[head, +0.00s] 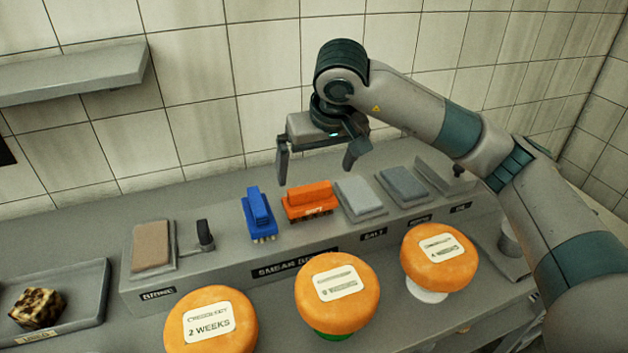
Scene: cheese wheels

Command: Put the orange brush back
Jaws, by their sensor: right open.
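The orange brush (309,201) lies on the raised grey shelf block (215,268), bristles down, to the right of a blue brush (259,214). My right gripper (316,175) hangs just above the orange brush, its two fingers spread wide. It is open, with nothing between the fingers, and appears apart from the brush. A label partly reading "SMEAR" is on the block's front below the brushes. My left gripper is not in the head view.
Grey pads (360,197) sit right of the brush, a brown block (151,245) at left. Three orange cheese wheels (338,291) stand in front. A tray (88,276) with a dark mottled piece (38,307) is at far left. A wall shelf (75,75) hangs upper left.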

